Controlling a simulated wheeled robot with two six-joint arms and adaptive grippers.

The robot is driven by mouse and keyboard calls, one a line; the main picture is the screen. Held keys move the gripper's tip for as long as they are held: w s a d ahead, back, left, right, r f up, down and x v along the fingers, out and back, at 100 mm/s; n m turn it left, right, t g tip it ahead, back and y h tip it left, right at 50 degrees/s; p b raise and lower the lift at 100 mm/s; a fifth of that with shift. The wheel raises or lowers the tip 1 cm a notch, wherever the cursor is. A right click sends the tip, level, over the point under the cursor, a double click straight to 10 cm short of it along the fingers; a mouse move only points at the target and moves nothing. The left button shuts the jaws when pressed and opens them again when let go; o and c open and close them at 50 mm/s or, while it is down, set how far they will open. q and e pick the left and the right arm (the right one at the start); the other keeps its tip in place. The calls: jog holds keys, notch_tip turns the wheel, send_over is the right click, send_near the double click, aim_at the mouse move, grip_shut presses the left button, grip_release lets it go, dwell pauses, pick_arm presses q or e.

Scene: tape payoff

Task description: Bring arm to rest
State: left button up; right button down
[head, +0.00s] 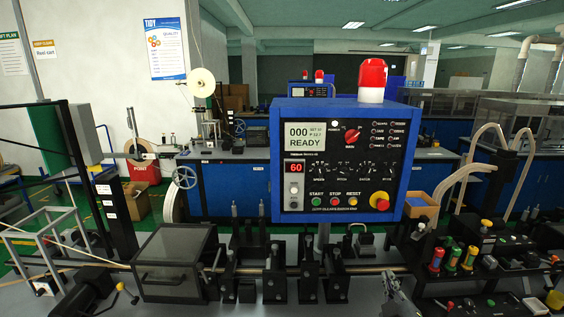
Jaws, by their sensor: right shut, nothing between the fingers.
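My right gripper (393,288) shows small at the bottom of the head view, right of the middle. It is grey, shut and empty. It is in front of the black fixtures on the bench and right of the control box's post. My left gripper is not in view.
A blue control box (412,150) with a red lamp (372,80) stands over the bench, its display reading READY. Black clamp blocks (275,275) and a lidded dark box (172,262) sit along a rod. Coloured-handled tools (452,258) crowd the right.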

jog(key=s+a+f+m+g+y, duration=0.1)
jog(key=s+a+f+m+g, duration=0.15)
jog(key=s+f+g, duration=0.75)
jog(key=s+a+f+m+g+y, duration=0.1)
jog(key=s+f+m+g, duration=0.3)
jog(key=s+f, duration=0.7)
jog(key=s+d+f+g+b, duration=0.1)
jog(key=s+d+f, duration=0.15)
jog(key=f, duration=1.05)
jog(key=s+d+f+b, duration=0.1)
jog(key=s+f, duration=0.3)
jog(key=f, duration=1)
pick_arm(q)
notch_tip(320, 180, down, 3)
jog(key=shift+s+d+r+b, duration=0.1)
jog(key=shift+b, duration=0.25)
pick_arm(e)
jog(key=s+f+g, duration=0.1)
jog(key=s+f, duration=1.3)
jog(key=s, duration=0.3)
jog(key=shift+s+d+f, duration=0.25)
jog(key=shift+d+f, duration=0.05)
jog(key=shift+d, duration=0.05)
